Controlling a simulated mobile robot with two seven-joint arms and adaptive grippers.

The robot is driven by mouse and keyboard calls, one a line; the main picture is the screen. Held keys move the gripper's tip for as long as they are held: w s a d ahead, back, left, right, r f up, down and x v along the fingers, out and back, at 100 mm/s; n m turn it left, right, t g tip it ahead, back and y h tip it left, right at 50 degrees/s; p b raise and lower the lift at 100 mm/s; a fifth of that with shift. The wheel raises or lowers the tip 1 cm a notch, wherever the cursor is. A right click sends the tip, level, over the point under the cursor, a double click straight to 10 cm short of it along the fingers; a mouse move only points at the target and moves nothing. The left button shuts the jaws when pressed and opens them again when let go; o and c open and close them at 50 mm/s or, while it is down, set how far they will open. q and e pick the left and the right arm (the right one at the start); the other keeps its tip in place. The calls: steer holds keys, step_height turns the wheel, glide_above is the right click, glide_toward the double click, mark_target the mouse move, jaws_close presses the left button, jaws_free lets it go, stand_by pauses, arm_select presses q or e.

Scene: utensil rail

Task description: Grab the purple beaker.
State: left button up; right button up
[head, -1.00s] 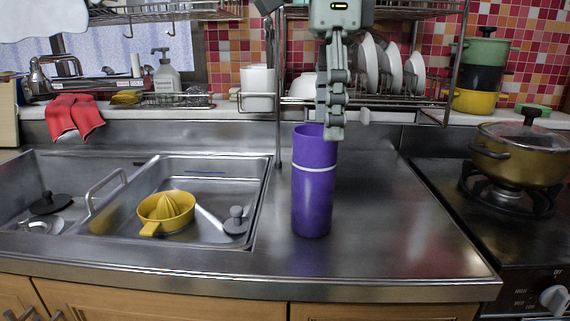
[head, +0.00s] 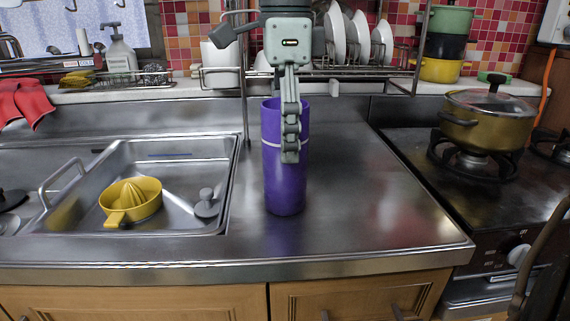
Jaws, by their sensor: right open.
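The purple beaker (head: 285,190) stands upright on the steel counter, right of the sink. It is tall, with a pale ring below its rim. My right gripper (head: 290,157) hangs over it from above, fingers pointing down. The fingers overlap the beaker's upper part in the picture, with tips below the pale ring. The gripper is open but seen nearly edge-on, so its opening is hard to see. My left gripper is not in view.
A sink (head: 190,225) with a yellow juicer (head: 135,198) lies to the left. A gas stove with a lidded pot (head: 487,122) stands to the right. A dish rack (head: 385,68) with plates is behind. The counter right of the beaker is clear.

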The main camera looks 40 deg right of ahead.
jaws_close()
stand_by(0.4)
steer(key=shift+r, duration=0.2)
